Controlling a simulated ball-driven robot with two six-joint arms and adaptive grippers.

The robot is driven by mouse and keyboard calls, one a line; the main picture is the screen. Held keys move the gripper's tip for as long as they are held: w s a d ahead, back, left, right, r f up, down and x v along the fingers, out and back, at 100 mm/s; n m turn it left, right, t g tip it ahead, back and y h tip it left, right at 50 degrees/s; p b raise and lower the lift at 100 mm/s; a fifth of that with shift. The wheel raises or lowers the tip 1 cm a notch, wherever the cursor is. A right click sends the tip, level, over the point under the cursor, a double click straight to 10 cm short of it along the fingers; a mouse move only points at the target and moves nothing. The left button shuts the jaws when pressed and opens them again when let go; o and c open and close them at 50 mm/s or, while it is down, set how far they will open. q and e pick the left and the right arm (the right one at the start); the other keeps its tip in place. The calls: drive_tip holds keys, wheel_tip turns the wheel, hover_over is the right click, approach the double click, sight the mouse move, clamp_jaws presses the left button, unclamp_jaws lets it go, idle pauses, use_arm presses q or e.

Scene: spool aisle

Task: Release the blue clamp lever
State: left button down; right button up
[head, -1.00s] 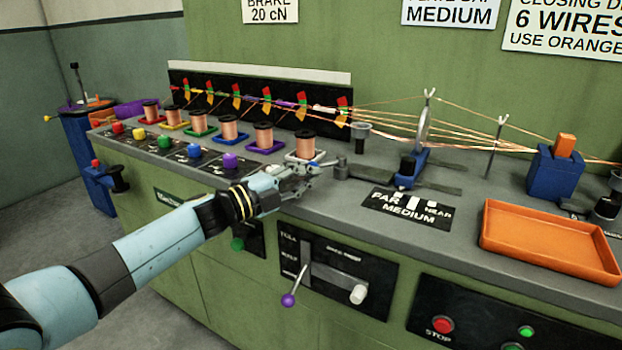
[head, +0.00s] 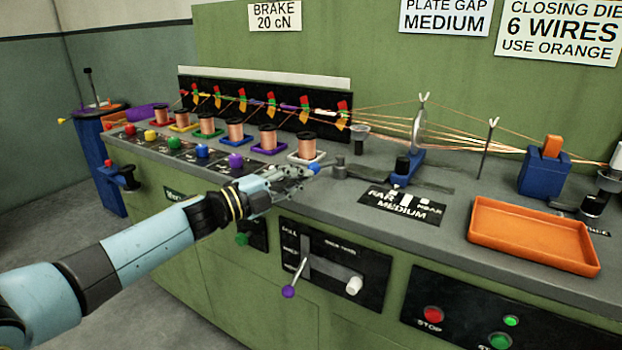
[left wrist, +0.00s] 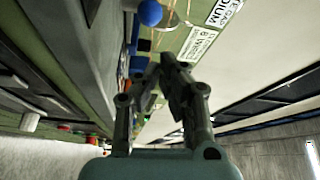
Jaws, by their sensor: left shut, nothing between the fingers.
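The clamp lever's blue ball knob (head: 313,168) shows just beyond my left fingertips in the head view. A thin rod runs from it toward a grey post (head: 340,165) on the bench top. My left gripper (head: 303,172) is shut and empty, with its tips close beside the knob. I cannot tell in the head view whether they touch. In the left wrist view the blue knob (left wrist: 150,12) is at the top edge, ahead of the shut fingers (left wrist: 166,62) and apart from them in the picture. My right gripper is not in view.
Copper spools (head: 306,145) and coloured knobs (head: 235,160) line the bench to the left. A blue plate-gap slider (head: 409,165) stands to the right, and an orange tray (head: 530,232) lies farther right. A purple-tipped lever (head: 288,291) sticks out of the front panel below.

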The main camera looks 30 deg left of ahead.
use_arm(q)
drive_tip(key=s+a+f+b, duration=0.1)
drive_tip(key=s+a, duration=0.1)
drive_tip(key=a, duration=0.5)
drive_tip(key=shift+s+a+f, duration=0.25)
drive_tip(key=shift+s, duration=0.15)
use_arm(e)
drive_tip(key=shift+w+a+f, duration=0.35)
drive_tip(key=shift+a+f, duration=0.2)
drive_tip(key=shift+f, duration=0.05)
